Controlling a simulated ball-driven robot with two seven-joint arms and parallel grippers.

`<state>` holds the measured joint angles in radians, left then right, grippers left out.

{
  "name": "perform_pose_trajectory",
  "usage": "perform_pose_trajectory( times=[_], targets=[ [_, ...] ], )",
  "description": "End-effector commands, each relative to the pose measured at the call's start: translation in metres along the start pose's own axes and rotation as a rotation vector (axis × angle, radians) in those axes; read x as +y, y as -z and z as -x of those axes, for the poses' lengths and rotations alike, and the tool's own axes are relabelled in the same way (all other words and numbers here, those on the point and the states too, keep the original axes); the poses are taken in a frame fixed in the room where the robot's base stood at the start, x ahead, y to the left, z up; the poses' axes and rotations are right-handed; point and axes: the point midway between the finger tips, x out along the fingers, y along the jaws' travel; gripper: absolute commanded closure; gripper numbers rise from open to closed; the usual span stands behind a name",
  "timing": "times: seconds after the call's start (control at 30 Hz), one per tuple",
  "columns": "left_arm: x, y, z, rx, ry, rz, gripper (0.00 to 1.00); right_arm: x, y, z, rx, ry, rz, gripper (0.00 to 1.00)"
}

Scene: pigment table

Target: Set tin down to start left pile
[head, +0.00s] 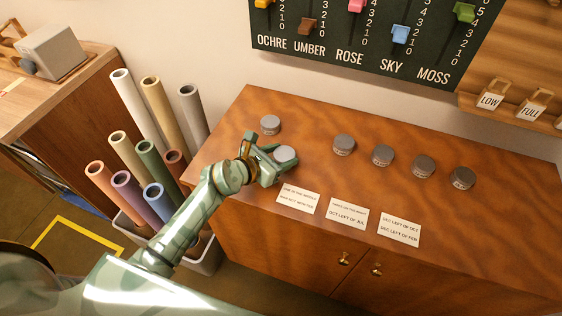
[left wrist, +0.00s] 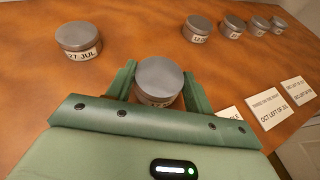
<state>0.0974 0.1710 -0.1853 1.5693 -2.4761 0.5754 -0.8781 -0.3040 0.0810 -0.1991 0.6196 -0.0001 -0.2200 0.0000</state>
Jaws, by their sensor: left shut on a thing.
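My left gripper (head: 277,160) is shut on a grey round tin (head: 286,154) over the left part of the wooden cabinet top. In the left wrist view the held tin (left wrist: 159,78) sits upright between the green fingers (left wrist: 157,90); its label is mostly hidden. I cannot tell whether its base touches the wood. Another tin (head: 270,124) stands apart, behind and left of it; its label reads 27 JUL in the left wrist view (left wrist: 78,40). Several more tins stand in a row to the right, the nearest being one tin (head: 344,145). My right gripper is not in view.
Three white cards lie along the front: a left card (head: 298,198), a middle card (head: 347,212) reading OCT LEFT OF JUL, and a right card (head: 399,228). A bin of coloured rolls (head: 205,258) stands left of the cabinet. A slider board (head: 365,40) hangs behind. Bare wood (head: 310,125) lies between the tins.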

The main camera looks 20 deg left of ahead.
Motion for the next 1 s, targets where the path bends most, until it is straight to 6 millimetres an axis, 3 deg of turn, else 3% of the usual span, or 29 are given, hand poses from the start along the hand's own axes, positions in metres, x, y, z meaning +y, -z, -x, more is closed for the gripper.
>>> perform_pose_trajectory(
  times=[0.07, 0.43, 0.47, 0.5, 0.53, 0.87, 1.0],
  targets=[
    [-0.001, 0.016, -0.006, 0.001, 0.000, 0.002, 0.72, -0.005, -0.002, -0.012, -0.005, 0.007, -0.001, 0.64],
    [-0.001, 0.017, -0.007, 0.001, 0.000, 0.000, 0.72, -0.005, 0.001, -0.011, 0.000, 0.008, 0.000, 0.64],
    [-0.001, 0.016, -0.006, 0.001, 0.000, 0.000, 0.40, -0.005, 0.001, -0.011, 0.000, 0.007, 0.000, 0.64],
    [-0.001, 0.016, -0.006, 0.000, 0.000, 0.000, 0.29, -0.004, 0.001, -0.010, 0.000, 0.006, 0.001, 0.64],
    [-0.001, 0.016, -0.006, 0.000, 0.000, 0.000, 0.26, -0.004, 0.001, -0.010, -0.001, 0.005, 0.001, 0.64],
    [-0.001, 0.012, -0.003, -0.001, -0.001, 0.000, 0.26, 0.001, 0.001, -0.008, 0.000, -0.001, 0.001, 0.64],
    [0.000, 0.011, 0.020, 0.001, -0.001, -0.003, 0.26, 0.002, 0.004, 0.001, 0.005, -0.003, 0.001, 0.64]
  ],
)
